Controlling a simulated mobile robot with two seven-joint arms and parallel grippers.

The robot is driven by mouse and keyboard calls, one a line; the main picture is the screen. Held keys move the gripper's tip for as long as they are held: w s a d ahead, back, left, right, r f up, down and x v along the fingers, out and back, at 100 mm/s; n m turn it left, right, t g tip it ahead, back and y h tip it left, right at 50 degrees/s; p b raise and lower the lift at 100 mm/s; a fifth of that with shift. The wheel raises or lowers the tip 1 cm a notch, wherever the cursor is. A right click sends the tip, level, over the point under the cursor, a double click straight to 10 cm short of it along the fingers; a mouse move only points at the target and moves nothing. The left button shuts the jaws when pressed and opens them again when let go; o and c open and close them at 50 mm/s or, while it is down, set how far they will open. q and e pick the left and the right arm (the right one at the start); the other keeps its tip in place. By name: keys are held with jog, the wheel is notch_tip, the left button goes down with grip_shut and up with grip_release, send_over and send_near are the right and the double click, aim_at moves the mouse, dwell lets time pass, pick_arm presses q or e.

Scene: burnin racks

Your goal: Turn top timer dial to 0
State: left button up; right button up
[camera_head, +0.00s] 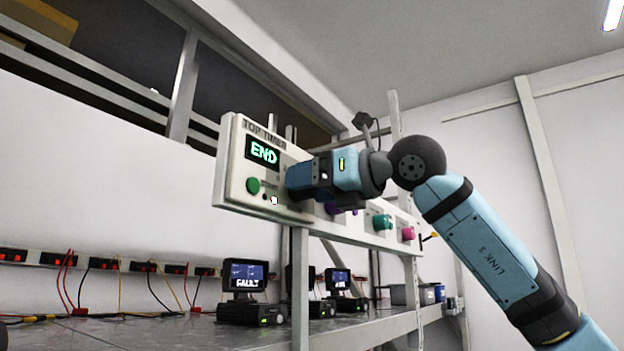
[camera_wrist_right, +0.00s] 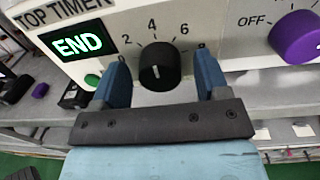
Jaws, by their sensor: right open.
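The TOP TIMER panel (camera_head: 228,190) is a white box with a lit display (camera_head: 262,153) reading END in green. Its black dial (camera_wrist_right: 159,66) shows in the right wrist view, with 2, 4 and 6 printed around its upper side. A short white mark on the dial's face lies toward its lower side. My right gripper (camera_wrist_right: 161,78) is open, with one blue finger on each side of the dial. I cannot tell whether the fingers touch it. In the head view my right gripper (camera_head: 293,181) hides the dial. My left gripper is not in view.
A green button (camera_head: 253,186) sits below the display. A purple knob (camera_wrist_right: 296,38) marked OFF is to the right; teal (camera_head: 382,222) and pink (camera_head: 408,233) knobs lie farther along. Below, a grey bench (camera_head: 170,335) holds a monitor (camera_head: 246,276) reading FAULT.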

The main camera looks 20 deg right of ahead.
jog(key=c, duration=0.9)
jog(key=shift+n, duration=0.3)
jog(key=shift+s+a+n+h, duration=0.1)
jog(key=shift+n+h, duration=0.1)
jog(key=shift+n, duration=3.5)
jog(key=shift+a+n+h, duration=0.1)
jog(key=shift+n+h, duration=0.1)
jog(key=shift+n, duration=3.5)
